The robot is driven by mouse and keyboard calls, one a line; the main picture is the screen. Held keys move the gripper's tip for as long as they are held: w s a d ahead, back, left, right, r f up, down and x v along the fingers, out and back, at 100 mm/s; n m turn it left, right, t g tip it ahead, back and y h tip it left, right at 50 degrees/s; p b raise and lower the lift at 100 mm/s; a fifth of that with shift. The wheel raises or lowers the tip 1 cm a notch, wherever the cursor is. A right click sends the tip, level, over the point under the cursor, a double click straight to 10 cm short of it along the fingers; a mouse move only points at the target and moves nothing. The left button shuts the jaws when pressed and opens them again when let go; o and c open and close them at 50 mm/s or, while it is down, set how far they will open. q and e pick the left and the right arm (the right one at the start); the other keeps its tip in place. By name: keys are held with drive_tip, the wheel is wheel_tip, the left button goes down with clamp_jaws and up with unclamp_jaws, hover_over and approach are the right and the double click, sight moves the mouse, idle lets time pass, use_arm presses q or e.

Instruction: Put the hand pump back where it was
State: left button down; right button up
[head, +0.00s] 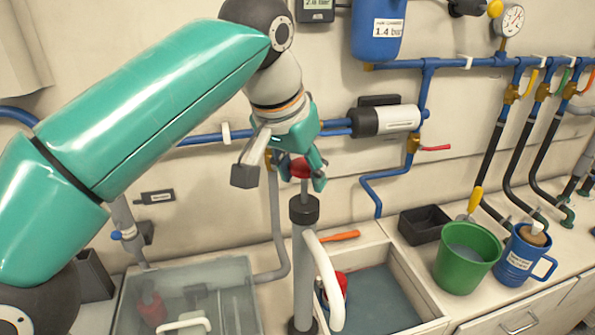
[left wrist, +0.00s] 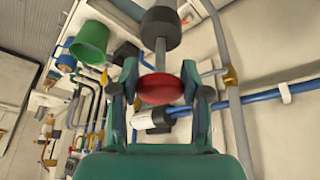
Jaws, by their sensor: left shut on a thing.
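The hand pump (head: 304,262) is a grey upright tube with a black collar, a thin rod and a red knob (head: 300,168) on top. A white curved spout or hose comes off its right side. My left gripper (head: 297,172) is shut on the red knob from above. In the left wrist view the knob (left wrist: 160,88) sits between the two fingers, with the rod and black collar (left wrist: 160,30) beyond it. The pump's lower end is at the bottom edge of the head view, so I cannot tell what it rests on. My right gripper is not in view.
A clear bin (head: 240,270) stands left of the pump. A pale-walled tray (head: 415,272) with a red item is to its right. A black box (head: 424,224), a green bucket (head: 466,262) and a blue jug (head: 520,262) stand further right. Blue pipes (head: 372,190) run along the wall.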

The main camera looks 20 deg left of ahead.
use_arm(q)
drive_tip(key=c, duration=0.6)
unclamp_jaws()
drive_tip(key=shift+o, duration=0.2)
drive_tip(key=p+v, duration=0.4)
drive_tip(key=v, duration=0.8)
drive_tip(key=shift+p, duration=0.3)
